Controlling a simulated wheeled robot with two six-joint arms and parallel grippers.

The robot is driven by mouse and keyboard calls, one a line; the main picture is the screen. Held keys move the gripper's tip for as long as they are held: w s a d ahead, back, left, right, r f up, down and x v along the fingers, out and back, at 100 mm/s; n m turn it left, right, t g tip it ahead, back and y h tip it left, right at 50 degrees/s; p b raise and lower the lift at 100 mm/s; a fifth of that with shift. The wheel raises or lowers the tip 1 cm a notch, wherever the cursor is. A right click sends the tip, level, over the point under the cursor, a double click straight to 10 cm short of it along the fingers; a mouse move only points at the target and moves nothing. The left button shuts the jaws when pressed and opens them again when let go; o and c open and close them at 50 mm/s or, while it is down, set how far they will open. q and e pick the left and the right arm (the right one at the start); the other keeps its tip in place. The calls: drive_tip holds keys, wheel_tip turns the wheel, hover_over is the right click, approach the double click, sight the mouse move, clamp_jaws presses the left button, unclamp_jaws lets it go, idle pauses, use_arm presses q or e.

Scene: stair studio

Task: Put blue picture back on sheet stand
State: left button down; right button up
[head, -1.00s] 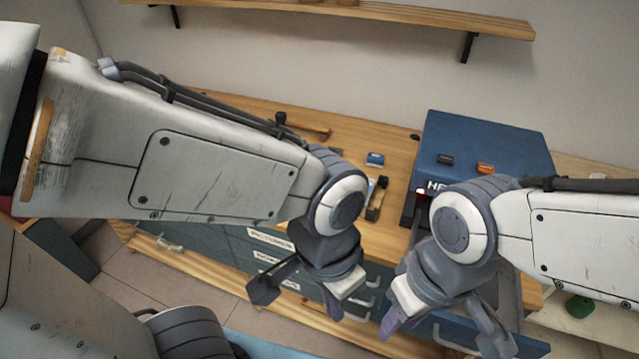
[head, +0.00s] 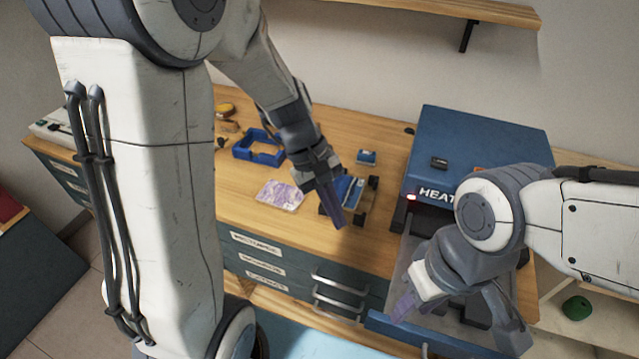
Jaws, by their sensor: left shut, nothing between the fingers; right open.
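A blue picture (head: 354,187) shows on the bench just right of my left gripper, partly hidden by it. A dark stand (head: 372,192) is against its right side; I cannot tell whether the picture rests on it or beside it. My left gripper (head: 333,205) is shut and empty, pointing down over the bench in front of the blue picture. A purple and white picture (head: 280,195) lies flat on the bench left of the gripper. My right gripper (head: 458,315) is open and empty over the pulled-out drawer of the heater.
A blue heater box (head: 470,140) stands on the bench at right, its open drawer (head: 400,328) at the front. A blue frame (head: 258,148) and a small blue box (head: 367,157) lie on the wooden bench (head: 320,250). A shelf (head: 470,12) hangs above.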

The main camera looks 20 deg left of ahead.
use_arm(q)
drive_tip(key=w+a+f+n+t+h, duration=0.1)
drive_tip(key=w+a+f+n+t, duration=0.15)
drive_tip(key=a+n, duration=0.35)
drive_tip(key=w+a+f+n+t+h, duration=0.1)
drive_tip(key=w+a+f+n, duration=0.2)
drive_tip(key=a, duration=0.5)
drive_tip(key=w+a+f+n+t+h, duration=0.1)
drive_tip(key=w+a+f+n+t, duration=0.15)
drive_tip(key=a+n, duration=0.35)
drive_tip(key=x, duration=0.3)
drive_tip(key=p+x, duration=0.1)
drive_tip(key=x, duration=0.4)
drive_tip(key=shift+w+d+p, duration=0.35)
drive_tip(key=shift+p, duration=0.05)
drive_tip(key=w+d, duration=0.1)
drive_tip(key=d+p, duration=0.1)
drive_tip(key=d, duration=0.1)
drive_tip(key=shift+w, duration=0.35)
drive_tip(key=shift+w+d+f+p, duration=0.15)
drive_tip(key=shift+w+d+p, duration=0.05)
drive_tip(key=shift+d+p, duration=0.1)
